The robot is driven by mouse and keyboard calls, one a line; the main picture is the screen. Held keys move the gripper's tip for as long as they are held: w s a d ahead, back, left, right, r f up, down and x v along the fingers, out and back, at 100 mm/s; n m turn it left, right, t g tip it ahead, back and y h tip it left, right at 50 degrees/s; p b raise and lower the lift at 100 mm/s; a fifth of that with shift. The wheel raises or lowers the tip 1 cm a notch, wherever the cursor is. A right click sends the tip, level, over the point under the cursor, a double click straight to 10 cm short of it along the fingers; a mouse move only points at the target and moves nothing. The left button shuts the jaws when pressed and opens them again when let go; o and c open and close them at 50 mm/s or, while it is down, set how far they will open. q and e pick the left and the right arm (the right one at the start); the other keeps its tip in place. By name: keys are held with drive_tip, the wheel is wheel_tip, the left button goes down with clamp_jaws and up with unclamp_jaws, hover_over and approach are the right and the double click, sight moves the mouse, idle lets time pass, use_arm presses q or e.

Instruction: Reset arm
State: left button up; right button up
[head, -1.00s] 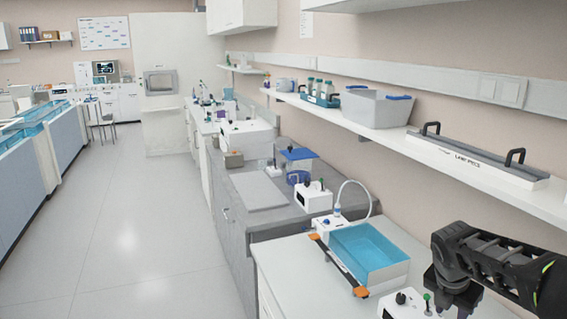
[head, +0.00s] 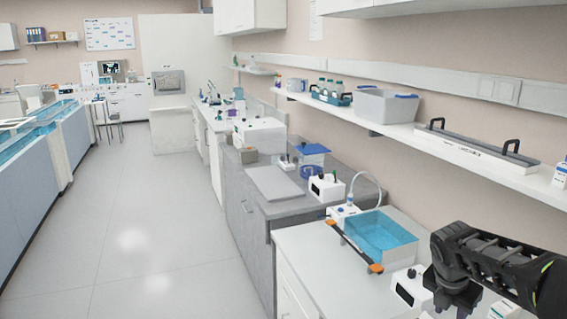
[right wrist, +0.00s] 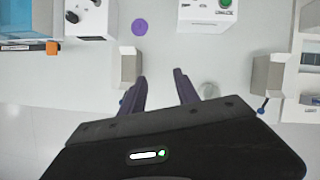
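In the head view my right arm comes in from the right edge, above the near white bench. The black right gripper (head: 457,303) points down beside a small white device with knobs and is cut off by the bottom edge. In the right wrist view the two dark fingers of my right gripper (right wrist: 161,82) stand apart with bare bench between them. They hold nothing. My left arm and left gripper are in neither current view.
A blue water bath (head: 378,236) and a white knobbed device (head: 410,287) stand on the near bench (head: 305,262). Above, a wall shelf (head: 400,133) carries a grey bin (head: 386,107) and a black-handled rack (head: 478,146). The floor (head: 150,240) at left is clear.

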drive_tip(key=w+a+f+m+t+y, duration=0.3)
drive_tip(key=w+a+f+m, duration=0.25)
drive_tip(key=a+m, duration=0.3)
drive_tip(key=s+a+f+m+y+b, duration=0.25)
drive_tip(key=a+f+m, duration=0.55)
drive_tip(key=a+f, duration=0.5)
drive_tip(key=s+a+f+m+y+b, duration=0.1)
drive_tip(key=s+a+f+m, duration=0.2)
drive_tip(key=f, duration=0.2)
drive_tip(key=s+a+f+m+b, duration=0.1)
drive_tip(key=s+a+f+m, duration=0.1)
drive_tip(key=s+f, duration=0.3)
drive_tip(key=s+a+f+m+y+b, duration=0.1)
drive_tip(key=s+a+f+m+b, duration=0.15)
drive_tip(key=f, duration=0.35)
drive_tip(key=s+a+f+m+g+b, duration=0.1)
drive_tip(key=s+a+f+g, duration=0.1)
drive_tip(key=s+f, duration=0.4)
drive_tip(key=s+a+f+m+g+b, duration=0.1)
drive_tip(key=s+a+f, duration=0.3)
drive_tip(key=s, duration=0.6)
drive_tip(key=shift+s+f+g+b, duration=0.4)
drive_tip(key=shift+f+g+b, duration=0.1)
drive_tip(key=shift+f+g, duration=0.35)
drive_tip(key=shift+a+y, duration=0.1)
drive_tip(key=shift+y, duration=0.15)
